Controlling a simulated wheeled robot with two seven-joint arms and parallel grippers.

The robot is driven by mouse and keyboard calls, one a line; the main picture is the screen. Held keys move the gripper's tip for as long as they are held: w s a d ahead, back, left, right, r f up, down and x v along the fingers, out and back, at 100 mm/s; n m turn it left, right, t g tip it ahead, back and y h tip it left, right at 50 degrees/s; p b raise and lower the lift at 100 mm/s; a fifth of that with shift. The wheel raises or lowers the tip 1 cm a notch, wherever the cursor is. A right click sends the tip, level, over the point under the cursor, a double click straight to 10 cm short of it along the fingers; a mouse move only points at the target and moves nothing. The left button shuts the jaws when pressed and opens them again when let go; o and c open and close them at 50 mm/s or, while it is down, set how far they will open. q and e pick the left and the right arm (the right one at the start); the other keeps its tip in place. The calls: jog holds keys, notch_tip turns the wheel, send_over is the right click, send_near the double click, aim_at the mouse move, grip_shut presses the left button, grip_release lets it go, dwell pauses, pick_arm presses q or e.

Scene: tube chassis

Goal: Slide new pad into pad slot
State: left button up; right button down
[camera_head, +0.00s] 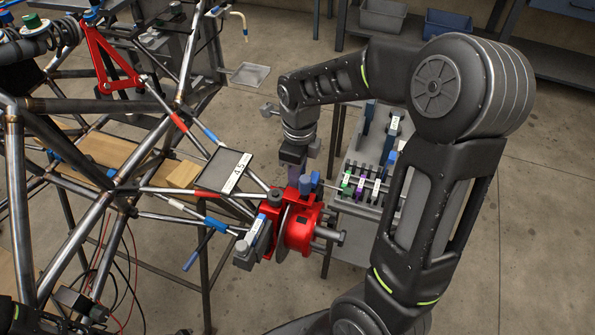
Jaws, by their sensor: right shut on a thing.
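The red brake caliper (300,232) sits at the end of the tube chassis arms, around a grey disc (283,238). My right gripper (294,163) points down just above the caliper. The pad slot cannot be made out, and I cannot tell whether the pad touches the caliper. My left gripper is not in view.
The tube chassis (70,215) fills the left side. A tray stand (345,218) with several coloured, labelled parts is behind my right arm. A dark plate marked 4.5 (222,171) lies left of the caliper. Blue and grey bins (447,24) are at the back.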

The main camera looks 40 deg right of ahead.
jog(key=shift+f, duration=0.1)
jog(key=shift+f+b, duration=0.55)
jog(key=shift+f, duration=0.05)
jog(key=shift+r, duration=0.15)
jog(key=shift+r+p, duration=0.85)
jog(key=shift+r, duration=0.05)
dwell(0.6)
jog(key=shift+f, duration=0.35)
dwell(1.5)
